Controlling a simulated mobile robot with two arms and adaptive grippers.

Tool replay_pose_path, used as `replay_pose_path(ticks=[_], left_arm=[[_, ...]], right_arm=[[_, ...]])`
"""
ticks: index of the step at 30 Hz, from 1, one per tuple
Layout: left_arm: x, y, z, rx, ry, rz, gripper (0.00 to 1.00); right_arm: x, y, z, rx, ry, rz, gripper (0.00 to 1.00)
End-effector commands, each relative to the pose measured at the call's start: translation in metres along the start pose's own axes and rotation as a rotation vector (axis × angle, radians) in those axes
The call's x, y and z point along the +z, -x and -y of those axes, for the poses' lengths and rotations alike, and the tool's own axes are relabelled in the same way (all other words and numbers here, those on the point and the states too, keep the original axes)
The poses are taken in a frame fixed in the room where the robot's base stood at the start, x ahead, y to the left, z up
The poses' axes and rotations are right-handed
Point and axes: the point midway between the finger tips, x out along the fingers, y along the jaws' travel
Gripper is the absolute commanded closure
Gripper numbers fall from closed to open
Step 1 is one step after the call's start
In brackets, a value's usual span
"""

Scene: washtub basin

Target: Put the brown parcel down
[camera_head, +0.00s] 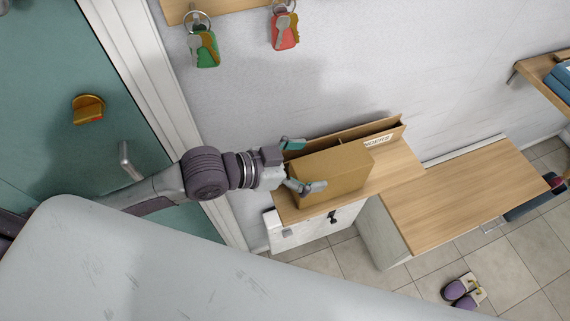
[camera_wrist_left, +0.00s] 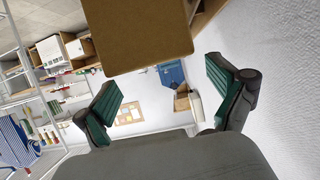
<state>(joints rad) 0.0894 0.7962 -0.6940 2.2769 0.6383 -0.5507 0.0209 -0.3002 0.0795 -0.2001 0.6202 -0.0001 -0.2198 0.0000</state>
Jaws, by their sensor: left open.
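The brown parcel (camera_head: 335,176) is a plain box resting on the wooden cabinet top (camera_head: 396,172), in front of a thin wooden rack. My left gripper (camera_head: 299,165) is open at the parcel's left end. One finger is near the parcel's front side and the teal-padded other finger is towards the rack. In the left wrist view the parcel (camera_wrist_left: 140,32) fills the top middle, and the open fingers (camera_wrist_left: 165,92) stand wide apart below it. I cannot tell whether either finger touches it. My right gripper is not in view.
The rack (camera_head: 345,133) with a white label stands against the wall. A lower wooden bench top (camera_head: 465,193) to the right is clear. Key rings with a green tag (camera_head: 205,48) and a red tag (camera_head: 285,32) hang above. A teal door (camera_head: 50,110) is at the left.

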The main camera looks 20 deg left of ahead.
Motion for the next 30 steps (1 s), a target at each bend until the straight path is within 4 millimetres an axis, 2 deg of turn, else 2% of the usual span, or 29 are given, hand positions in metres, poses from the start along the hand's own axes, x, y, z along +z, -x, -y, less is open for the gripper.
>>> replay_pose_path(ticks=[3,6,12,30], left_arm=[[0.005,0.028,0.000,0.000,-0.004,0.007,0.05],[0.003,0.046,-0.002,0.003,-0.003,0.006,0.05],[0.002,0.068,0.000,0.000,-0.001,0.003,0.05],[0.000,0.072,-0.001,0.002,0.000,0.000,0.05]], right_arm=[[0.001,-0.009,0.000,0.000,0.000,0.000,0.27],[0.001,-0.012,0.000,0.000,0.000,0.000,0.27],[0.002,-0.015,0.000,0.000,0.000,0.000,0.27],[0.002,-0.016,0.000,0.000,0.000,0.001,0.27]])
